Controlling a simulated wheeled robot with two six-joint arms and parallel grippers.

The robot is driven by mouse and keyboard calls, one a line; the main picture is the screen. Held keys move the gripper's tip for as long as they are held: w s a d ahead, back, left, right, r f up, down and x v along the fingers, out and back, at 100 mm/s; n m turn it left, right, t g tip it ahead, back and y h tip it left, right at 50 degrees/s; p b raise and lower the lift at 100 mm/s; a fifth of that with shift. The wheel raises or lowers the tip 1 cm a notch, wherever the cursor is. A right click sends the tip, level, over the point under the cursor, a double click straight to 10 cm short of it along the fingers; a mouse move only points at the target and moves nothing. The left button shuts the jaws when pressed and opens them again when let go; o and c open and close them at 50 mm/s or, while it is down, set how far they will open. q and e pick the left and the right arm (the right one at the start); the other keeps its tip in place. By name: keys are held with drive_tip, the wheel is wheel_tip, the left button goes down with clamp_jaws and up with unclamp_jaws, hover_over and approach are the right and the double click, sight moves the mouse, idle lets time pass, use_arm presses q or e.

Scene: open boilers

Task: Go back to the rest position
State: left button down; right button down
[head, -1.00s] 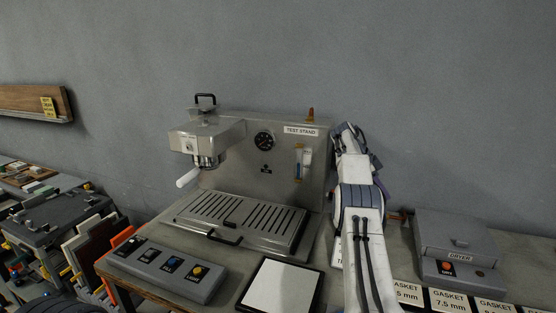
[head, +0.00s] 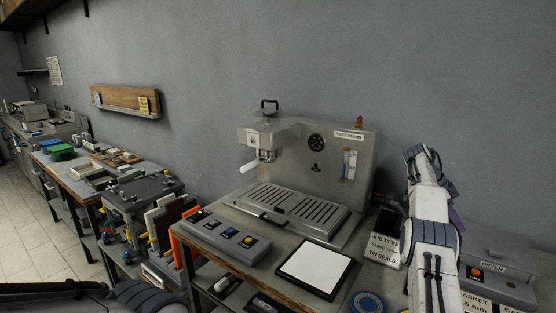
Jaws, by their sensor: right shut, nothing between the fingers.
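My right arm rises at the right side of the head view. My right gripper (head: 421,156) is at its upper end, small and partly hidden by the arm's own links. It is shut and empty, in front of the grey wall and right of the test stand. Part of my left arm shows at the bottom left; its gripper is not in view.
The test stand (head: 345,155) stands on the bench, with a button panel (head: 228,238) and a white pad (head: 315,268) in front. A job ticket sign (head: 383,249) and the dryer (head: 495,262) flank my right arm. A cart (head: 140,200) stands left.

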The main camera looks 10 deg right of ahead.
drive_tip(key=w+a+r+n+t, duration=0.1)
drive_tip(key=w+a+n, duration=0.2)
drive_tip(key=a, duration=0.3)
drive_tip(key=w+a+r+n+t+y, duration=0.1)
drive_tip(key=w+a+n, duration=0.2)
drive_tip(key=a, duration=0.4)
drive_tip(key=w+a+r+n+t, duration=0.1)
drive_tip(key=w+a+n, duration=0.2)
drive_tip(key=a, duration=0.3)
drive_tip(key=s+a+r+n+t+y, duration=0.2)
drive_tip(key=a+n, duration=0.5)
drive_tip(key=a, duration=1.2)
drive_tip(key=s+a+f+n+y, duration=0.25)
drive_tip(key=s+a+n, duration=0.65)
drive_tip(key=s+a, duration=0.75)
drive_tip(key=s+a+f+n+y, duration=0.1)
drive_tip(key=s+a+f+n, duration=0.1)
drive_tip(key=s, duration=0.7)
drive_tip(key=s+a+f+n+y, duration=0.1)
drive_tip(key=s+a+f+n, duration=0.2)
drive_tip(key=s, duration=0.7)
drive_tip(key=shift+a+f+n+g, duration=0.15)
drive_tip(key=shift+f+n+g, duration=0.2)
drive_tip(key=shift+n, duration=0.65)
drive_tip(key=shift+r, duration=0.1)
